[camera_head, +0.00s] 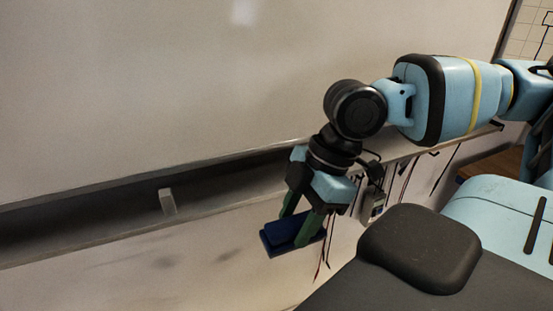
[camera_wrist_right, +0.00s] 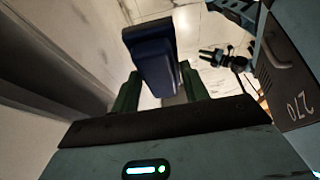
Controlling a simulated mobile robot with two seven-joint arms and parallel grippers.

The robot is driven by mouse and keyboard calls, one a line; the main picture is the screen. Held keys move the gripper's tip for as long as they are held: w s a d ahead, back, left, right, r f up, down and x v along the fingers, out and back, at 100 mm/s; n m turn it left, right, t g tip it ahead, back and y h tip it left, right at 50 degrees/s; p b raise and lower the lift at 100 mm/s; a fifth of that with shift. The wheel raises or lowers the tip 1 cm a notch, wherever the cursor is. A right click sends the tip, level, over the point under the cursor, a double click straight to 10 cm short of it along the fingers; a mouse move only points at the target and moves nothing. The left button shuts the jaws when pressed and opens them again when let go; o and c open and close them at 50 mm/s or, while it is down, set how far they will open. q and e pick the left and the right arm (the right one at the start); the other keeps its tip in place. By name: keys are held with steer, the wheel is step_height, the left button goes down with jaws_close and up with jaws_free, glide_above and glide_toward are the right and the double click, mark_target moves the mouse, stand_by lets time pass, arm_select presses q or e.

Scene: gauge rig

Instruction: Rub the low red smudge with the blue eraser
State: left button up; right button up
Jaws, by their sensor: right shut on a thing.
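My right gripper (camera_head: 308,221) is shut on the blue eraser (camera_head: 292,232), which hangs below its wrist in the head view. The eraser is dark blue and block-shaped, held between the green fingers in front of the wall below the whiteboard's ledge. In the right wrist view the eraser (camera_wrist_right: 152,57) sticks out beyond the fingers (camera_wrist_right: 157,88). The whiteboard (camera_head: 150,90) fills the upper left of the head view. I cannot make out a red smudge on it in either view. My left gripper does not show in the head view.
A long ledge (camera_head: 110,225) runs along the whiteboard's lower edge, with a small pale block (camera_head: 167,201) on it. Dark cables (camera_head: 408,178) hang on the wall to the right of my right gripper. The board's face left of my arm is clear.

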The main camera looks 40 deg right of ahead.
steer(key=w+d+f+m, duration=0.1)
steer(key=f, duration=0.1)
steer(key=d+f+m, duration=0.1)
steer(key=d, duration=0.1)
steer(key=w+d+f+m+t, duration=0.1)
steer(key=f, duration=0.1)
steer(key=shift+w+d+f, duration=0.3)
steer(key=shift+w, duration=0.05)
step_height(320, 180, down, 17)
steer(key=w+a+m+t+h, duration=0.1)
steer(key=w+m+t+h, duration=0.15)
steer(key=m, duration=0.55)
steer(key=a+f+m, duration=0.1)
steer(key=a, duration=0.2)
steer(key=w+a+f+m+h, duration=0.1)
steer(key=a+f, duration=0.1)
steer(key=a, duration=0.1)
steer(key=a+f+m, duration=0.1)
steer(key=a+f, duration=0.1)
steer(key=a, duration=0.1)
steer(key=shift+w+a+f+g+h, duration=0.1)
steer(key=shift+w+a+g+h, duration=0.15)
steer(key=shift+h, duration=0.1)
steer(key=shift+s+d, duration=0.1)
